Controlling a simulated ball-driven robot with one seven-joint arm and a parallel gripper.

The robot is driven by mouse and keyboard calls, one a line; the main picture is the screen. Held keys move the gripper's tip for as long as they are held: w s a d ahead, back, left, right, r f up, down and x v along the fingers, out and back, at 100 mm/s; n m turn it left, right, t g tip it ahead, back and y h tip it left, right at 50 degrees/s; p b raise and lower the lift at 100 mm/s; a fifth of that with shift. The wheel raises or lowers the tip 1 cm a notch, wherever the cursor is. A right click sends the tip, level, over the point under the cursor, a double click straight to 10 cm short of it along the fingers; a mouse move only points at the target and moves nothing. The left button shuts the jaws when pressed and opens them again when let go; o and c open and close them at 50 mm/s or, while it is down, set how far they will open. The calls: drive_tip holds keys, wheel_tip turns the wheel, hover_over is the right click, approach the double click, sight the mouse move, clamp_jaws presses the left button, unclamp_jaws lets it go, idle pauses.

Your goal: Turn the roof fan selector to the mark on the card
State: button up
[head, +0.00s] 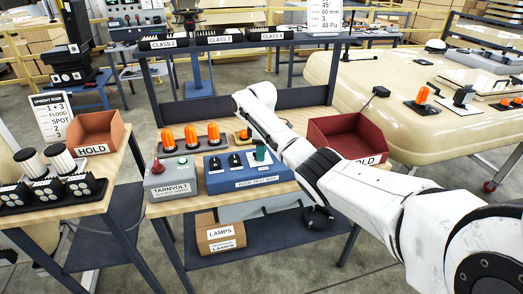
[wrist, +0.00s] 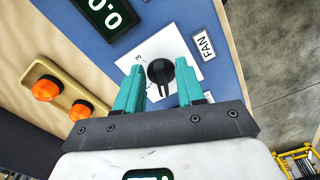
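The roof fan selector (wrist: 160,71) is a black knob on a white plate (wrist: 190,52), beside a FAN label (wrist: 206,46), in the wrist view. Its narrow grip points down in that picture, towards my gripper's body. A small mark or digit shows at the plate's left; the others are hidden or too small. My gripper (wrist: 160,84) is open, its teal fingers on either side of the knob with gaps showing. Contact depth is unclear. In the head view my gripper (head: 260,153) is over the right part of the blue test box (head: 215,183) and hides the selector.
Amber lamps (head: 190,137) stand behind the box. A grey box with a red knob (head: 172,180) is left, a red HOLD bin (head: 345,138) right.

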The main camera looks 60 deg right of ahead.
clamp_jaws()
idle(0.3)
